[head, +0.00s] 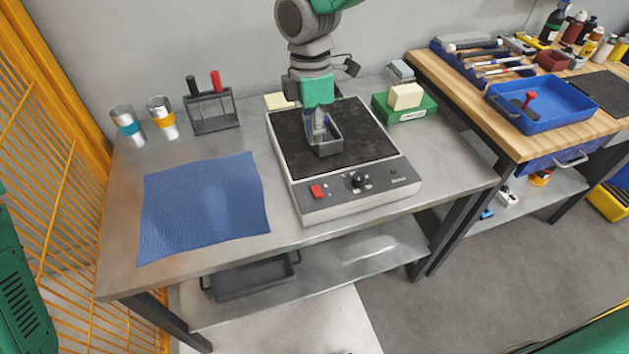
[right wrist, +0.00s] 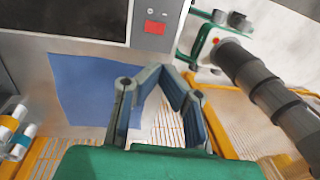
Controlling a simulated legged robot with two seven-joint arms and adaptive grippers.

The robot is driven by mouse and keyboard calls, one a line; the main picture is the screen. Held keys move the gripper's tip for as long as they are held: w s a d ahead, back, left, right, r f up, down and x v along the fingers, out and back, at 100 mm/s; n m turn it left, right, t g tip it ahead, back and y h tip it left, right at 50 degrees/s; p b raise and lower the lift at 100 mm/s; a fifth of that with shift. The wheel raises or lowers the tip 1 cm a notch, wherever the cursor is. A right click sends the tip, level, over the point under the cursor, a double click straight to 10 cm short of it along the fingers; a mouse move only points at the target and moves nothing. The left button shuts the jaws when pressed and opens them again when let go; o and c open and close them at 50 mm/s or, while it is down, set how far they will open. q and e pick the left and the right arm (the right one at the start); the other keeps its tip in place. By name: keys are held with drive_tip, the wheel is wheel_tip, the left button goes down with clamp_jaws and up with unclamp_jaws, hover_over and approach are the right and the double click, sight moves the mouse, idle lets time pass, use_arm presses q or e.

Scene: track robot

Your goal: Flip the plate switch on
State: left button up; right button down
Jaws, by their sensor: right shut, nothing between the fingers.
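The hot plate (head: 345,170) stands on the grey bench, with a dark flat top and a pale front panel. The red switch also shows at the top of the right wrist view (right wrist: 155,27). Whether it is on or off I cannot tell. My right gripper (head: 321,134) is over the dark top, behind the panel and apart from the switch. In the right wrist view its fingers (right wrist: 162,74) meet, with nothing between them. My left gripper is not in view.
A blue mat (head: 205,207) lies left of the plate. Two cups and a dark holder (head: 213,112) stand at the back left. A green box (head: 405,108) stands behind right. The wooden bench (head: 462,88) holds a blue tray (head: 540,100). The bench front near the panel is clear.

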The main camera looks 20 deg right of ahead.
sight(316, 190)
drive_tip(key=f, duration=0.4)
drive_tip(key=s+f, duration=0.1)
drive_tip(key=f, duration=0.9)
drive_tip(key=shift+s+d, duration=0.15)
drive_tip(key=shift+s, duration=0.25)
drive_tip(key=shift+d, duration=0.1)
drive_tip(key=shift+s+f, duration=0.1)
drive_tip(key=shift+f, duration=0.15)
drive_tip(key=shift+w+r, duration=0.3)
drive_tip(key=shift+w, duration=0.5)
drive_tip(key=shift+r, duration=0.1)
